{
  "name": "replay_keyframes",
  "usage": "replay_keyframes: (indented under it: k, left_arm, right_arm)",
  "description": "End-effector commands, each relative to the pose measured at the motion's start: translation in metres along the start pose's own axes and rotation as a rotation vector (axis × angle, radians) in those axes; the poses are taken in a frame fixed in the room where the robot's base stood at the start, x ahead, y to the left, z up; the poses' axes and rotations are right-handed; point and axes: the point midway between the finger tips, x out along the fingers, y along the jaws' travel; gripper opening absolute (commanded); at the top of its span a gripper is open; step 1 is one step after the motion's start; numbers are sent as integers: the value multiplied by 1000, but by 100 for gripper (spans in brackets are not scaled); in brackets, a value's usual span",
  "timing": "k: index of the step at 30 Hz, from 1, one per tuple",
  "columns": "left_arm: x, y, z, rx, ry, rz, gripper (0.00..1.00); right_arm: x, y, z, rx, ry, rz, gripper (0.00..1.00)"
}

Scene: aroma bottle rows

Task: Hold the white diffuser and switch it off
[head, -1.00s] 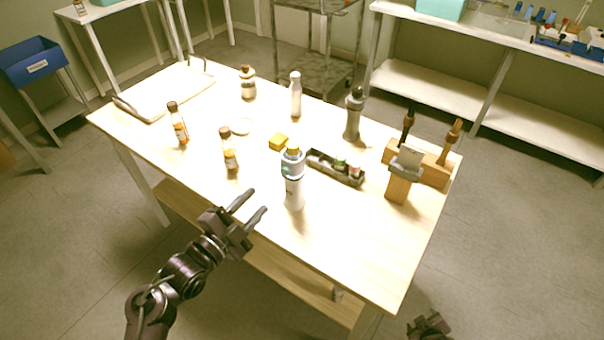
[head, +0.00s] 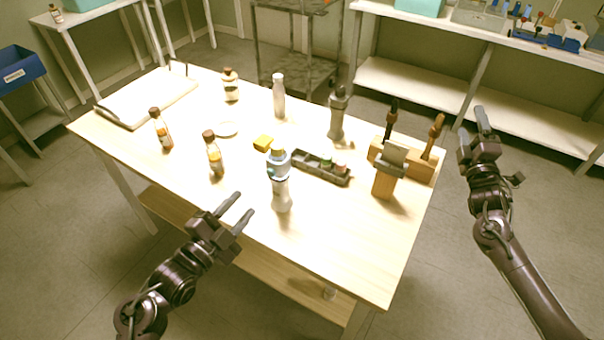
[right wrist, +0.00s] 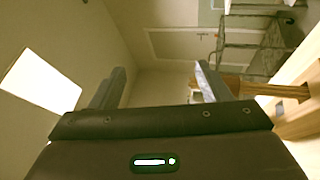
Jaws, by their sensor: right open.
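A white upright device with a light-blue upper part and yellowish top (head: 280,190) stands near the table's front edge in the head view. A plain white bottle-shaped thing (head: 279,98) stands farther back; I cannot tell for certain which of the two is the diffuser. No switch can be made out. My left gripper (head: 245,203) is open and empty, at the table's front edge, left of the blue-topped device and apart from it. My right gripper (head: 472,122) is open and empty, beyond the table's right side; its separated fingers (right wrist: 160,85) show in the right wrist view.
Several amber bottles, one of them here (head: 215,155), stand at the left. A yellow block (head: 263,143), dark tray (head: 306,165), grey bottle (head: 337,115) and wooden tool stand (head: 422,170) share the table (head: 330,235). The table's front right is clear.

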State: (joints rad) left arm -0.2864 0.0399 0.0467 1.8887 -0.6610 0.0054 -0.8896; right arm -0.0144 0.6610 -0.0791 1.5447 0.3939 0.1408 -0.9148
Motion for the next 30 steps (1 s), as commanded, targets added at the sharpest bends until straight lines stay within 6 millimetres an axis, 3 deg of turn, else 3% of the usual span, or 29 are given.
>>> replay_keyframes:
  k: [1, 2, 4, 11, 15, 21, 24, 30]
  left_arm:
    - [0, 0, 0, 0, 0, 0, 36]
    - [0, 0, 0, 0, 0, 0, 36]
    - [0, 0, 0, 0, 0, 0, 36]
    - [0, 0, 0, 0, 0, 0, 36]
    - [0, 0, 0, 0, 0, 0, 36]
    - [0, 0, 0, 0, 0, 0, 36]
    - [0, 0, 0, 0, 0, 0, 36]
    - [0, 0, 0, 0, 0, 0, 36]
  right_arm:
    - [7, 25, -18, 3, 39, 55, 70]
    - [8, 37, -33, 21, 66, 83, 70]
    - [6, 44, -75, 125, 140, 103, 70]
    - [-27, 26, -208, 595, 344, 2, 70]
    - [-60, 13, -286, 903, 429, -127, 70]
    - [-113, 2, -383, 1328, 468, -366, 70]
    - [-133, -5, -417, 1500, 407, -501, 70]
    - [-138, -22, -424, 1595, 245, -612, 70]
